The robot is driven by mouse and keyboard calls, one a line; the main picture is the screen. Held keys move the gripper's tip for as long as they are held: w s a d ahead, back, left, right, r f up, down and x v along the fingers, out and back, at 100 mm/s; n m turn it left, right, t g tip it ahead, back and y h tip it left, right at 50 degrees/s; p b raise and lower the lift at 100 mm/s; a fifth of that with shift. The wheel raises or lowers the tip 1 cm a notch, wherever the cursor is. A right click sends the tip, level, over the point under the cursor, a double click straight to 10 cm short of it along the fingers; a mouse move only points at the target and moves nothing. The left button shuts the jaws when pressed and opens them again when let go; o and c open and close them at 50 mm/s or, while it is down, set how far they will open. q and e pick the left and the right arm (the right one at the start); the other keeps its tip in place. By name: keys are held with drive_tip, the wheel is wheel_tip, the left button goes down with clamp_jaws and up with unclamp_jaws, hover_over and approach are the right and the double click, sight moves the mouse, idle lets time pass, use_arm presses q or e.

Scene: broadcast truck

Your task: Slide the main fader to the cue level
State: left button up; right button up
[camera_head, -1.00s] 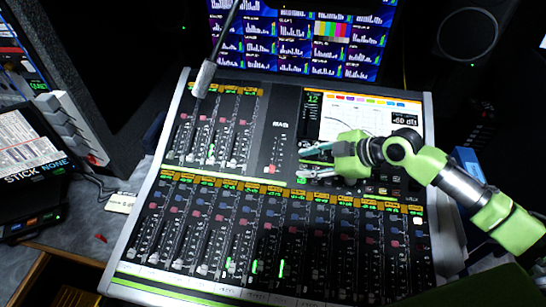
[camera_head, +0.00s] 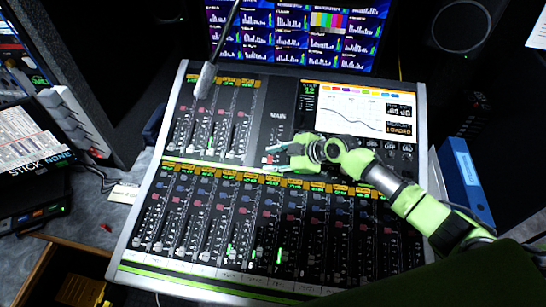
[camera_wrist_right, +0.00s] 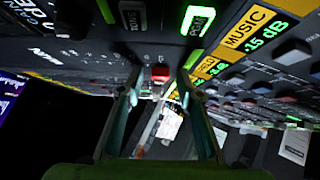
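The mixing console (camera_head: 130,245) fills the middle of the head view. The main fader's red cap (camera_head: 268,160) sits low in the strip below the MAIN label, at the console's centre. It also shows in the right wrist view as a red cap (camera_wrist_right: 160,72), ahead of the fingers. My right gripper (camera_head: 272,159) reaches in from the right, low over the panel. Its two fingers (camera_wrist_right: 158,90) are apart, with the cap in the gap at their tips. I cannot tell whether either finger touches it. My left gripper is not in view.
A grey cylinder on a thin rod (camera_head: 205,80) hangs over the upper-left faders. The console screen (camera_head: 350,112) is just behind my right gripper. Rows of channel faders lie in front. A blue binder (camera_head: 465,180) stands at the right.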

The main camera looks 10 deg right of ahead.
sight(267, 139)
clamp_jaws()
drive_tip(key=shift+w+d+b, duration=0.1)
drive_tip(key=shift+w+b, duration=0.15)
drive_tip(key=shift+b, duration=0.15)
drive_tip(key=w+b, duration=0.1)
drive_tip(key=w+d+r+b, duration=0.1)
drive_tip(key=w+b, duration=0.1)
drive_tip(key=w+d+r+b, duration=0.1)
drive_tip(key=b, duration=0.1)
drive_tip(key=shift+w, duration=0.4)
drive_tip(key=shift+w+d+r+b, duration=0.15)
drive_tip(key=shift+w+r+b, duration=0.15)
drive_tip(key=shift+w+b, duration=0.1)
drive_tip(key=shift+r, duration=0.1)
unclamp_jaws()
